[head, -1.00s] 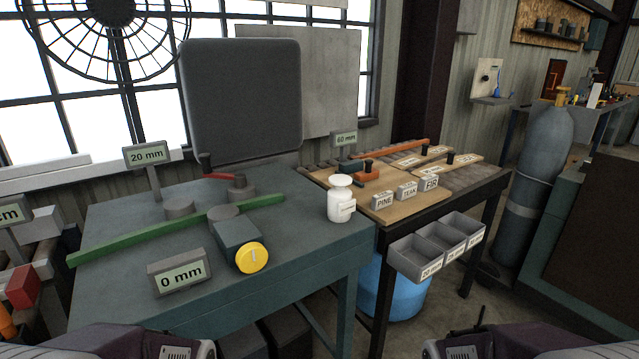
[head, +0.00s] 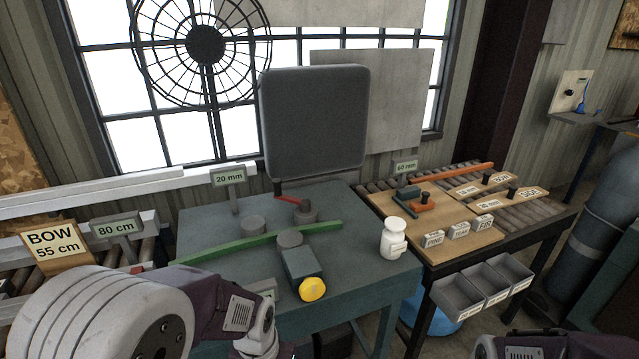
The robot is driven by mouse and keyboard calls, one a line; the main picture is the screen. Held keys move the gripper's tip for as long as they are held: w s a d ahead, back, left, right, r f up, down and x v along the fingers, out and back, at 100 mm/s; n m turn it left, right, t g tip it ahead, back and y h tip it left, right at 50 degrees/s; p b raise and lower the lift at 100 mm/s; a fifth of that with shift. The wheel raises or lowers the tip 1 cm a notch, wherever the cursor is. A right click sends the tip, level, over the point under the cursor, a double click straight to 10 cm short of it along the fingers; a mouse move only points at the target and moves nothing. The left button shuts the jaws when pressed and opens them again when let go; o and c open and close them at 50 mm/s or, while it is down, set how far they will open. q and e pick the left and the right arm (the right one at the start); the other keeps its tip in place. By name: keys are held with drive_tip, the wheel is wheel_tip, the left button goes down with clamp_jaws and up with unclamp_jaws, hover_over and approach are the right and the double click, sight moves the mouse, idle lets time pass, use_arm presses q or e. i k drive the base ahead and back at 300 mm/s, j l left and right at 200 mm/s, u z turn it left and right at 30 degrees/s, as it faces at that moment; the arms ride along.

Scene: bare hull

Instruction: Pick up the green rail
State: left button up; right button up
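The green rail (head: 248,243) is a long, thin, slightly bowed bar on the teal table (head: 352,268). It runs from the table's left side to the right, past grey round posts (head: 290,239), close to a dark block with a yellow knob (head: 312,289). My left arm comes in at the lower left, in front of the rail's left end and the table's front left. My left gripper's fingers are not visible. My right arm shows only as a small part at the bottom right edge, with its gripper out of view.
A dark upright panel (head: 314,122) stands at the table's back. A white jar (head: 394,239) stands at its right. A "20 mm" sign (head: 229,177) is behind the rail. Right of it is a roller bench with a wooden board (head: 440,232) and grey bins (head: 484,285).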

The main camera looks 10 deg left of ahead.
sight(217, 252)
drive_tip(key=u, duration=2.8)
drive_tip(key=z, duration=1.85)
drive_tip(key=i+l, duration=0.15)
drive_tip(key=l, duration=0.2)
drive_tip(key=i+l+z, duration=0.15)
drive_tip(key=l, duration=0.25)
drive_tip(key=i+l, duration=0.15)
drive_tip(key=l, duration=0.2)
drive_tip(key=i+l+z, duration=0.1)
drive_tip(key=l, duration=0.25)
drive_tip(key=i, duration=0.05)
